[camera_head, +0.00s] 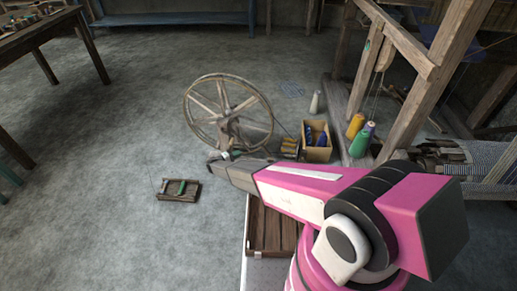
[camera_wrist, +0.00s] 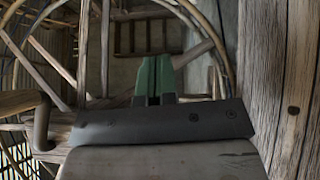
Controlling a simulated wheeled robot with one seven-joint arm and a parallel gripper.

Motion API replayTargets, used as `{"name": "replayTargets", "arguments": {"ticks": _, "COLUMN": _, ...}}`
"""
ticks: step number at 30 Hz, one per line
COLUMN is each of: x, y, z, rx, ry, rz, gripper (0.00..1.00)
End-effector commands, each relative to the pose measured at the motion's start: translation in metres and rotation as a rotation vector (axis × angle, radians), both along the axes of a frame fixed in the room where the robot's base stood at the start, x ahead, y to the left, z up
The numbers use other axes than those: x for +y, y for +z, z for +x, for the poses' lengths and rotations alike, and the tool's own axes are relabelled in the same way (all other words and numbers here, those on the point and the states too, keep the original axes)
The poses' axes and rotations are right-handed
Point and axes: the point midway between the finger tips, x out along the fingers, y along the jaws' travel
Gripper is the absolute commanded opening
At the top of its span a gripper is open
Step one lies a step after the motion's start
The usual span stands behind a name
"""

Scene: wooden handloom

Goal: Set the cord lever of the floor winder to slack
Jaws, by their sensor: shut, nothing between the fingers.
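The floor winder (camera_head: 228,112) stands on the concrete floor, with a large spoked wooden wheel on a wooden frame. My gripper (camera_head: 212,163) is low in front of the wheel, at the end of my pink arm, which hides part of the winder's base. In the wrist view its green fingers (camera_wrist: 153,78) are together with nothing between them. Curved rim and spokes (camera_wrist: 210,30) show behind the fingers. A dark bent peg or handle (camera_wrist: 41,122) is at the left of the wrist view, apart from the fingers. I cannot tell whether it is the cord lever, or the lever's setting.
A thick wooden post (camera_wrist: 285,90) stands close on the right in the wrist view. A wooden box (camera_head: 317,150) with blue items and several thread cones are right of the winder. A small wooden frame (camera_head: 179,190) lies on the floor at left.

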Motion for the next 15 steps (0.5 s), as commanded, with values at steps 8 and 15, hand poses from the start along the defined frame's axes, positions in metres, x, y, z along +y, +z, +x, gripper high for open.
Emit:
{"name": "replayTargets", "arguments": {"ticks": 8, "x": -0.01, "y": 0.001, "z": 0.006, "rx": 0.0, "ry": -0.001, "rz": 0.001, "gripper": 0.0}}
{"name": "replayTargets", "arguments": {"ticks": 15, "x": -0.044, "y": 0.004, "z": 0.028, "rx": 0.0, "ry": -0.002, "rz": 0.001, "gripper": 0.0}}
